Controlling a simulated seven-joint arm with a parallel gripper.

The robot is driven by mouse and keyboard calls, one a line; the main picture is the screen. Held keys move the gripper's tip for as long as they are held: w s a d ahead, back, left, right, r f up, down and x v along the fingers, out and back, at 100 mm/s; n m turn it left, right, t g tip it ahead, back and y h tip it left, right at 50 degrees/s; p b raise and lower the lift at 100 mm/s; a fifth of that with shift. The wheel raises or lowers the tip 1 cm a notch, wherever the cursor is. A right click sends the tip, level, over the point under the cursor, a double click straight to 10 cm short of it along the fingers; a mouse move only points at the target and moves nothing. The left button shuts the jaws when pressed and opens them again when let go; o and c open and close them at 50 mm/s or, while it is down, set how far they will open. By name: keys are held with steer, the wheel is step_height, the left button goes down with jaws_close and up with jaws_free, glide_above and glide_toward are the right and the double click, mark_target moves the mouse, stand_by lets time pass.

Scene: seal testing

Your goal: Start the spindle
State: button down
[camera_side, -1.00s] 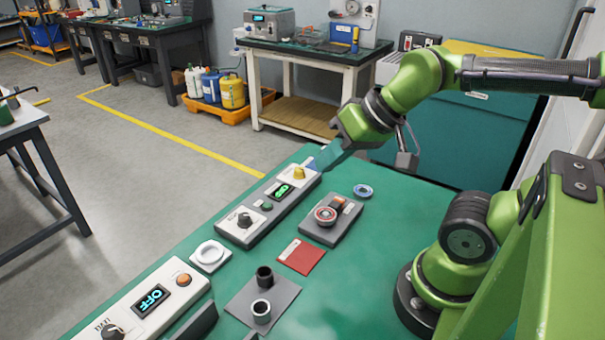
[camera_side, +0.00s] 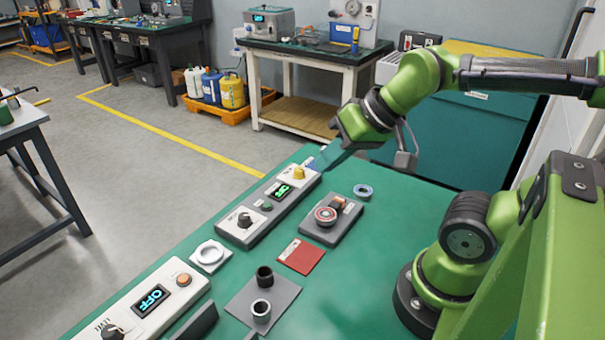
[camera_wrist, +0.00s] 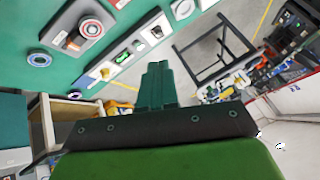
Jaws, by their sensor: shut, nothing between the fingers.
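The display seems to read ON, in small characters. Beside it, a dark grey unit (camera_side: 344,226) carries a round disc with a red ring (camera_side: 326,214); it also shows in the wrist view (camera_wrist: 91,28). My gripper (camera_side: 316,163) is shut and empty, its teal fingers close to the yellow knob; I cannot tell whether they touch.
A second control panel (camera_side: 170,280) reads OFF at the near left. A white ring (camera_side: 209,253), a red card (camera_side: 301,256), a grey plate with two cups (camera_side: 283,291) and a blue ring (camera_side: 363,191) lie on the bench. The bench's right middle is clear.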

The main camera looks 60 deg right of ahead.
steer(key=w+d+f+n+g+h, duration=0.1)
steer(key=w+d+f+n+h, duration=0.5)
steer(key=w+d, duration=0.5)
steer(key=n+t+y, duration=0.3)
steer(key=n+y, duration=0.3)
steer(key=n, duration=0.4)
glide_above(270, 206)
step_height(270, 206, down, 5)
steer(key=shift+r, duration=0.15)
steer(key=shift+s+a, duration=0.1)
steer(key=shift+f, duration=4.4)
steer(key=shift+f, duration=0.4)
